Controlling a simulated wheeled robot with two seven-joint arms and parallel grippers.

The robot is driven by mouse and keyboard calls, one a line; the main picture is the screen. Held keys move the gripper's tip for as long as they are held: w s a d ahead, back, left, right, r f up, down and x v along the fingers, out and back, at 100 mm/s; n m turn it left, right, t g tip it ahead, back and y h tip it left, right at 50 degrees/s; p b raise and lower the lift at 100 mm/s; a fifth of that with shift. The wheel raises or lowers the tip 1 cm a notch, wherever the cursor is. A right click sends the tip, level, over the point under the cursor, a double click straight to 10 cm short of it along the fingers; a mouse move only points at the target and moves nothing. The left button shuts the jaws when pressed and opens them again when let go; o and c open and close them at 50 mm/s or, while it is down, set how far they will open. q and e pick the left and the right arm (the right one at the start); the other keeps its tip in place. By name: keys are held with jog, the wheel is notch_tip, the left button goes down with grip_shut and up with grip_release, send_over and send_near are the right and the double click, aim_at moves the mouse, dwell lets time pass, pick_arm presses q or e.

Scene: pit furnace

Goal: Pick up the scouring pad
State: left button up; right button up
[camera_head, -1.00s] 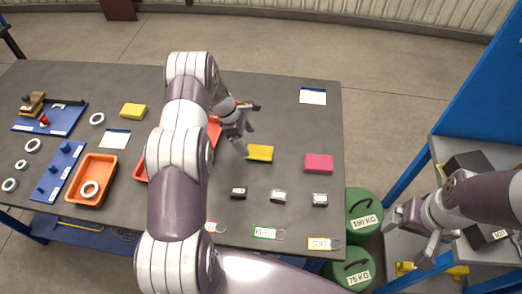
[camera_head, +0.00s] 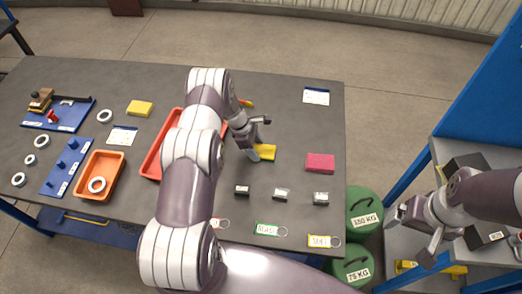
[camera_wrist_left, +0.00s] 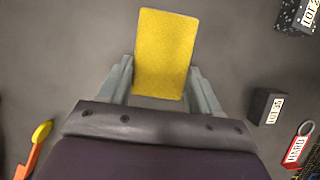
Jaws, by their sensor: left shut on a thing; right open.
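A flat yellow pad (camera_head: 267,152), which I take for the scouring pad, is near the middle of the dark table. My left gripper (camera_head: 255,152) is shut on it from above and hides part of it. In the left wrist view the yellow pad (camera_wrist_left: 166,50) is between the two grey fingers and sticks out past their tips. I cannot tell whether it is clear of the table. My right gripper (camera_head: 416,228) is open and empty at the right, by the grey shelf.
A pink block (camera_head: 320,162) lies right of the pad. Small dark blocks (camera_head: 281,194) and key tags (camera_head: 268,229) are in front. A red tray (camera_head: 152,165) is partly behind my left arm. Another yellow block (camera_head: 139,108) lies left. Green weights (camera_head: 363,212) stand beyond the table's right edge.

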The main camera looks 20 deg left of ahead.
aim_at(264, 151)
pick_arm(q)
jog(key=r, duration=0.1)
jog(key=r+b, duration=0.2)
jog(key=r, duration=0.1)
jog(key=shift+d+r, duration=0.1)
jog(key=shift+d, duration=0.2)
jog(key=s+d+r+b, duration=0.1)
jog(key=d+r+b, duration=0.2)
jog(key=d+r, duration=0.4)
jog(key=d, duration=0.4)
